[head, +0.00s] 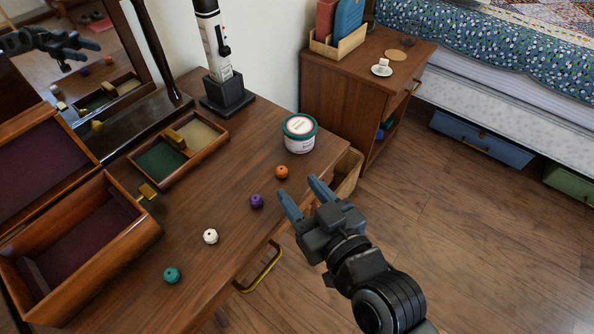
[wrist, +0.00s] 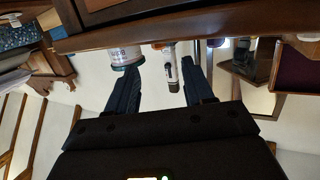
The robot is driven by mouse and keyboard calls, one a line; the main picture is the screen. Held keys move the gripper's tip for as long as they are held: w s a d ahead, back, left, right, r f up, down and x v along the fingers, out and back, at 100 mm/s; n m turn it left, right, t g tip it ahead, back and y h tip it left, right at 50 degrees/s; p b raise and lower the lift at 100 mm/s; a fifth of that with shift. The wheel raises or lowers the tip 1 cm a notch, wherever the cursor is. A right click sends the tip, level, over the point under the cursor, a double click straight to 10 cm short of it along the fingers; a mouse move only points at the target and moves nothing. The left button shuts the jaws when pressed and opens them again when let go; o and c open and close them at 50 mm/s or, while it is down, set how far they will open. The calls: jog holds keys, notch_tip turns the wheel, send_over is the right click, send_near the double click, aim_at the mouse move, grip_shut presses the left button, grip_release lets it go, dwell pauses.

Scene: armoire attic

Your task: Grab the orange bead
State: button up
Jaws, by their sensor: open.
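The orange bead (head: 282,172) sits on the wooden dresser top, in front of the white jar with a green rim. In the head view, my gripper (head: 300,195) is open and empty, its two blue-grey fingers pointing toward the bead from near the dresser's front edge. A gap shows between the fingertips and the bead in the picture. In the wrist view, my gripper (wrist: 162,80) shows two dark fingers spread apart with nothing between them.
A purple bead (head: 256,201), a white bead (head: 210,236) and a teal bead (head: 172,275) lie left of the orange one. The jar (head: 299,134) stands behind. An open wooden box (head: 140,232) and a divided tray (head: 214,148) are at left. A drawer handle (head: 262,270) juts below the edge.

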aim_at(284, 173)
jog(key=x, duration=0.6)
jog(key=shift+w+a+f, duration=0.1)
jog(key=shift+w+f, duration=0.15)
jog(key=shift+f, duration=0.05)
jog(key=shift+c, duration=0.3)
grip_shut()
